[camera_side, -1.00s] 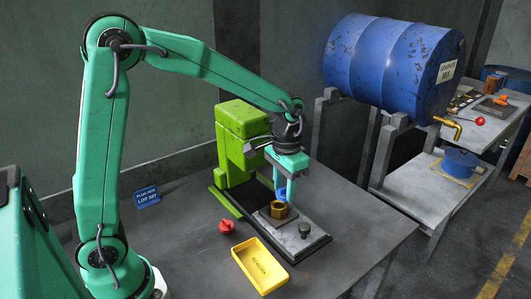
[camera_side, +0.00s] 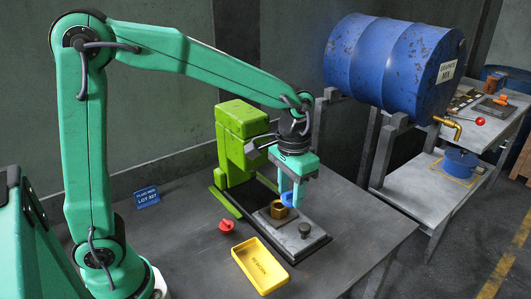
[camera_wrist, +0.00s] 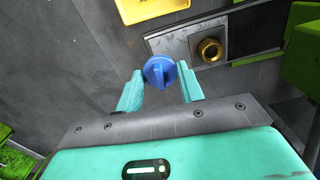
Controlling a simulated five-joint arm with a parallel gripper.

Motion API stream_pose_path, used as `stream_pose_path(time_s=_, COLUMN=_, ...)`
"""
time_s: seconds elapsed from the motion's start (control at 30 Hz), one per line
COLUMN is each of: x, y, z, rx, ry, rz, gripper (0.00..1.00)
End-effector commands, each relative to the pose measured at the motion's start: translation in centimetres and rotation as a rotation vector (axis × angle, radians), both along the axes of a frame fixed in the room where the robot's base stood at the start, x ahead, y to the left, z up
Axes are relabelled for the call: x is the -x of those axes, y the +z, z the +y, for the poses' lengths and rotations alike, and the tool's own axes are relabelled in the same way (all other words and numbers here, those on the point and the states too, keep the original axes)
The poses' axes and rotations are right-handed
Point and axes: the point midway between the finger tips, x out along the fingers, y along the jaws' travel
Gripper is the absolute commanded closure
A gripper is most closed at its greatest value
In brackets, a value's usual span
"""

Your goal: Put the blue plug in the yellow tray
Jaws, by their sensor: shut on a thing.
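The blue plug (camera_side: 287,199) is held between the fingers of my gripper (camera_side: 294,194), up above the press base plate. In the wrist view the blue plug (camera_wrist: 160,73) sits between the two teal fingertips of my gripper (camera_wrist: 161,82), its grip ridge facing the camera. The yellow tray (camera_side: 260,266), marked REWORK, lies on the table in front of the press, left of and nearer than the plug in the side view. It looks empty. Part of the yellow tray (camera_wrist: 150,10) shows at the top of the wrist view.
A brass hex fitting (camera_side: 278,210) stands on the press plate, close beside the plug; it also shows in the wrist view (camera_wrist: 210,50). A dark knob (camera_side: 304,230) is on the plate.

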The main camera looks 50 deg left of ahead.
Motion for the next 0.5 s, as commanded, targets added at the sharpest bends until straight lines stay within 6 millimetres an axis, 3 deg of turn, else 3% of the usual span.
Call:
stream_pose_path(time_s=0.27, x=0.2, y=-0.1, z=-0.1, rx=0.000, ry=0.010, rz=0.000, gripper=0.84)
stream_pose_path(time_s=0.5, x=1.8, y=-0.5, z=-1.1, rx=0.000, ry=0.091, rz=0.001, gripper=0.84)
